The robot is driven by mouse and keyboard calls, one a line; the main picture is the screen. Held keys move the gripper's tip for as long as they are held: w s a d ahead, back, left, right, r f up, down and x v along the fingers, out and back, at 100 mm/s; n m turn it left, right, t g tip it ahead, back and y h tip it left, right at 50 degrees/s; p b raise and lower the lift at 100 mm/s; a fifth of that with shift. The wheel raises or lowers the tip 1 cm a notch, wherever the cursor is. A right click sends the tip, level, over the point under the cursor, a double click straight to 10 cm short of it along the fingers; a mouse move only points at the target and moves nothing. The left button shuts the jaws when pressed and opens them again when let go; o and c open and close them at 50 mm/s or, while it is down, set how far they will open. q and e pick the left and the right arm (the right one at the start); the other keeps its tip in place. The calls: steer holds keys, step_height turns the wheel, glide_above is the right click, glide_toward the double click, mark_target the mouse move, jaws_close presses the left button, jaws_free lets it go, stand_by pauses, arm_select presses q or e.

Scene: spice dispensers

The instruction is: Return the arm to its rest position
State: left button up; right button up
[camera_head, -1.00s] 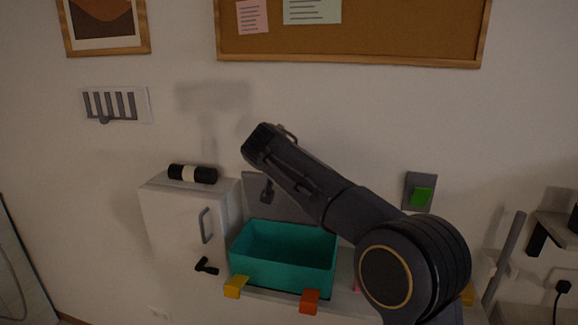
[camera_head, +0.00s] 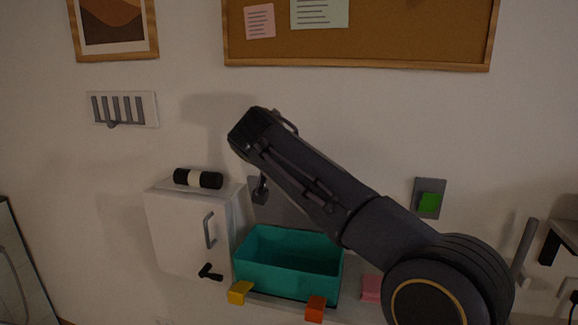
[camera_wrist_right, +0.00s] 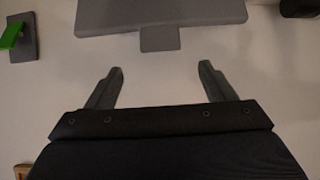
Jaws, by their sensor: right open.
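My right arm (camera_head: 400,235) comes in from the lower right in the head view and reaches up and left in front of the wall. Its wrist end is raised above the teal bin (camera_head: 290,262) and the white cabinet. In the right wrist view my right gripper (camera_wrist_right: 160,82) has its two fingers spread wide, with nothing between them but pale wall. In the head view its fingers are hidden. My left gripper is not in view.
A white cabinet (camera_head: 185,235) with a black-and-white cylinder (camera_head: 198,179) on top stands left of the bin. Yellow (camera_head: 240,291) and orange (camera_head: 315,308) blocks are at the bin's front. A green switch (camera_head: 429,202) is on the wall. A pink object (camera_head: 371,288) is near the arm.

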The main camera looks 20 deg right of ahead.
steer(key=s+d+f+n+g+y, duration=0.2)
steer(key=s+d+f+y, duration=0.15)
steer(key=s+f, duration=0.4)
steer(key=s+d+f+n+g+y, duration=0.1)
steer(key=s+d+f+y, duration=0.1)
steer(key=s+d+f, duration=0.5)
steer(key=s+a+f+y, duration=0.1)
steer(key=s+a+f, duration=0.2)
steer(key=s, duration=0.4)
steer(key=s+a+f+n+y, duration=0.1)
steer(key=s+a+f, duration=0.3)
steer(key=s, duration=0.4)
steer(key=s+a+f+n+g+y, duration=0.1)
steer(key=s+a+f+y, duration=0.1)
steer(key=s+a+f, duration=0.2)
steer(key=s+f, duration=0.2)
steer(key=s, duration=0.2)
steer(key=shift+s+a+y, duration=0.15)
steer(key=shift+s+y, duration=0.05)
steer(key=shift+y, duration=0.15)
